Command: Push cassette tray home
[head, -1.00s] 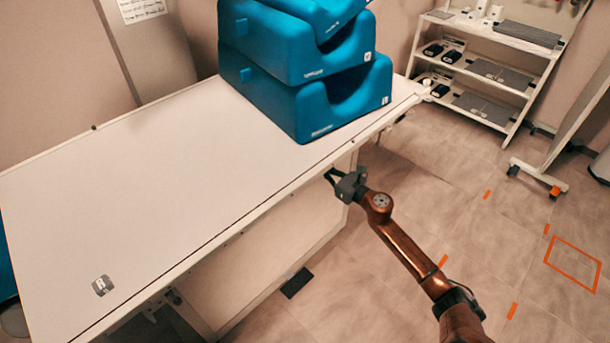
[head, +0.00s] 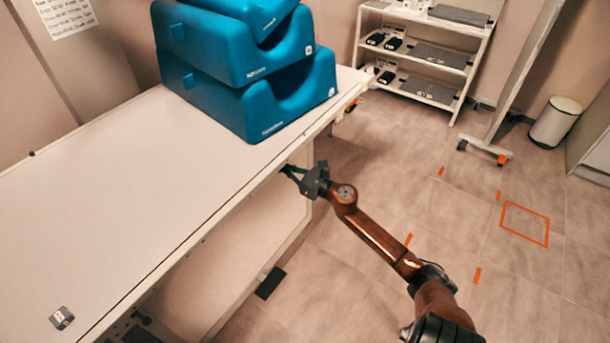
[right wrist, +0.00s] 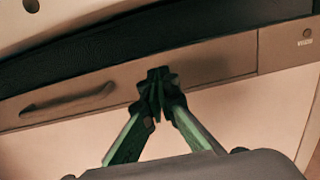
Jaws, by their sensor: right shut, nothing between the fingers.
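The cassette tray's long beige front (right wrist: 110,85), with a dark bar handle (right wrist: 68,102) toward its left, runs across the right wrist view under the table's dark edge strip. My right gripper (right wrist: 155,78) is shut and empty, its fingertips at the middle of that front, right of the handle. I cannot tell whether they touch it or only hover close. In the head view my right gripper (head: 288,171) is at the table's near side, just below the top's edge; the tray is hidden there. My left gripper is not in view.
The white table (head: 110,200) carries stacked blue foam cushions (head: 260,95) at its far end and a small grey tag (head: 61,318). A white shelf cart (head: 425,60) stands behind. A white bin (head: 555,122) and an orange floor square (head: 525,224) are at right; the floor between is mostly clear.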

